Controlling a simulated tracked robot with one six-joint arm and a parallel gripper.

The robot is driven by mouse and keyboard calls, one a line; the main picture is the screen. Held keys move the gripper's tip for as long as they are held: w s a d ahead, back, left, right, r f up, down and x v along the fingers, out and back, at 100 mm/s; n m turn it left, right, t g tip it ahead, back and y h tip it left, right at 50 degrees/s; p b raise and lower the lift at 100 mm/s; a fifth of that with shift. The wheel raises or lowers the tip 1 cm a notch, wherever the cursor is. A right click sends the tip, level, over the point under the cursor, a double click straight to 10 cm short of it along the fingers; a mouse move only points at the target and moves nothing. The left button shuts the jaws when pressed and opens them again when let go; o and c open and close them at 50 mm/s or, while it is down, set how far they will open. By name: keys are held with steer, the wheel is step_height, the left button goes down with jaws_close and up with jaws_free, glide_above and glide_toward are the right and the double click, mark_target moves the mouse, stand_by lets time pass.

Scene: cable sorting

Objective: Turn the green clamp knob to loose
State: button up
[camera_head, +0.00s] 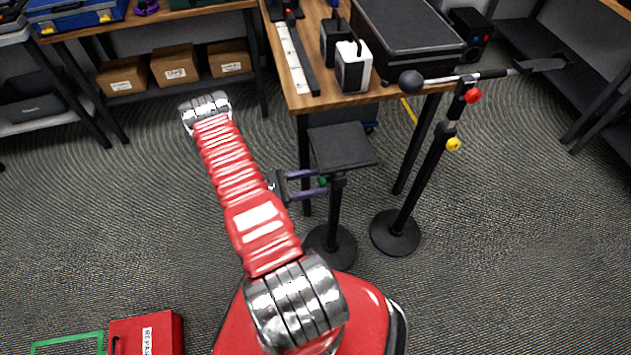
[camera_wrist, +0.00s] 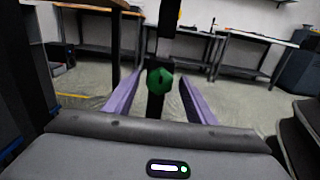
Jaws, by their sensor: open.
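The green clamp knob (camera_wrist: 160,81) is in the middle of the wrist view, facing me on a dark upright post (camera_wrist: 156,105). In the head view the knob (camera_head: 323,182) is a small green spot under the square black platform (camera_head: 342,146) of a stand. My gripper (camera_head: 326,181) is open, its two purple fingers reaching toward the post. In the wrist view my gripper's fingers (camera_wrist: 160,74) lie left and right of the knob, with a gap visible on each side. The fingertips look level with or close to the knob; exact depth is unclear.
A second stand (camera_head: 395,233) with red and yellow knobs and a cross-bar stands to the right. A wooden workbench (camera_head: 330,101) with a black case (camera_head: 410,35) is behind. A red box (camera_head: 146,335) lies at lower left. Carpet at left is clear.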

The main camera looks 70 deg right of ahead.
steer(key=shift+s+d, duration=0.1)
steer(key=shift+s, duration=0.1)
steer(key=shift+c, duration=0.5)
steer(key=c, duration=0.9)
